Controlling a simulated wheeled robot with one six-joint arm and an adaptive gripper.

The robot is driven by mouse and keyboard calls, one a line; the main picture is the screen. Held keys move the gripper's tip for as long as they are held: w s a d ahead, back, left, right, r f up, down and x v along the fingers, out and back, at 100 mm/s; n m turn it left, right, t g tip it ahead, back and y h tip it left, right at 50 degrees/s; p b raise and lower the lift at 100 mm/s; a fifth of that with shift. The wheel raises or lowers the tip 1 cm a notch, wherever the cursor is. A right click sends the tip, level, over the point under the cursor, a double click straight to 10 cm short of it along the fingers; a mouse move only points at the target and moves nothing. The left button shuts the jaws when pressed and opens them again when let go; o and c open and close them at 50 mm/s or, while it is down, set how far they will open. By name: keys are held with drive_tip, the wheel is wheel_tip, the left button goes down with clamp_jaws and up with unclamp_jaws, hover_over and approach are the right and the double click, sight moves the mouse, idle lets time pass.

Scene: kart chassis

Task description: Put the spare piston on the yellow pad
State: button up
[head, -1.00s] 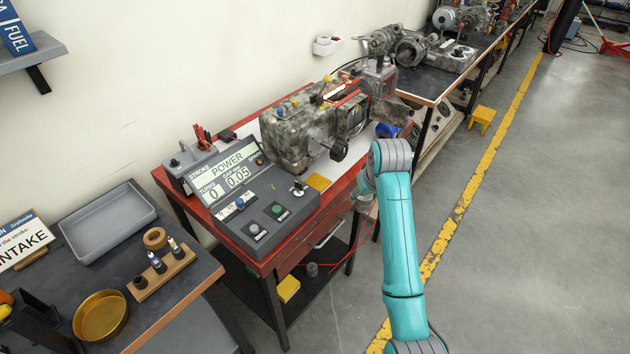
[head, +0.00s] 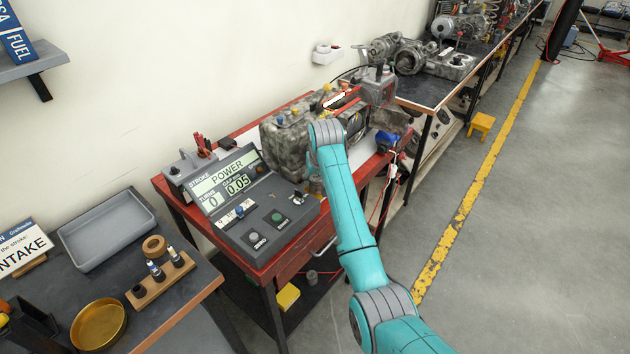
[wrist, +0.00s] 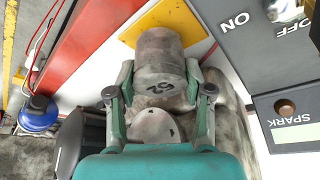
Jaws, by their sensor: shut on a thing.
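My gripper (wrist: 160,85) is shut on the spare piston (wrist: 160,52), a worn grey cylinder with dark markings on its side, in the wrist view. One finger is on each side of it. The yellow pad (wrist: 190,17) shows behind the far end of the piston, which covers part of it. I cannot tell whether the piston touches the pad or is just above it. In the head view my arm reaches over the red bench and hides most of the gripper, the piston and the pad.
The grey control console (head: 262,212) stands close beside the pad. The worn grey engine (head: 285,140) stands behind my gripper. A blue part (head: 387,140) sits at the bench's right end. A side table with a grey tray (head: 105,232) is at left.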

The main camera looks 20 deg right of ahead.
drive_tip(key=shift+w+a+f, duration=0.25)
drive_tip(key=shift+w+f, duration=0.05)
drive_tip(key=shift+f, duration=0.45)
drive_tip(key=shift+f, duration=0.15)
drive_tip(key=o, duration=0.9)
drive_tip(key=v, duration=1.2)
